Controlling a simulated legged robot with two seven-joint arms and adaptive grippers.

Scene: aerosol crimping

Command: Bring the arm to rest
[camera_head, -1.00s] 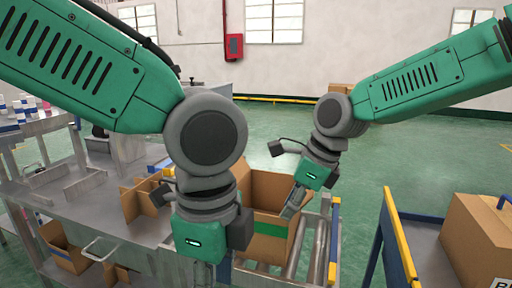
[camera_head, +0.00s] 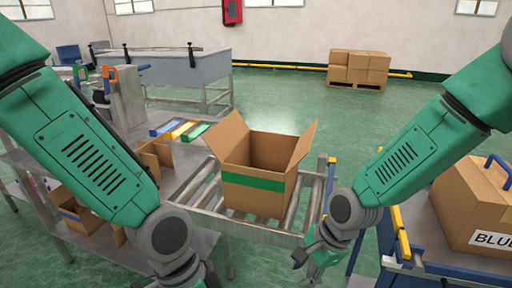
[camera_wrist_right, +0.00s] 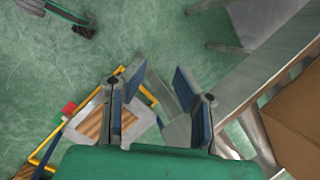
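My right gripper (camera_head: 312,258) hangs low in the head view, in front of the roller stand's right end and apart from the open box. In the right wrist view its two fingers (camera_wrist_right: 158,92) stand apart with nothing between them, so it is open and empty. My left arm comes down at the lower left of the head view. Its wrist reaches the bottom edge, and its fingers are out of the picture.
An open cardboard box (camera_head: 253,190) with a green band stands on the roller stand (camera_head: 205,200) between my arms. A blue-railed cart (camera_head: 400,240) with a labelled box (camera_head: 478,210) is at right. A metal workbench (camera_head: 130,262) is at left.

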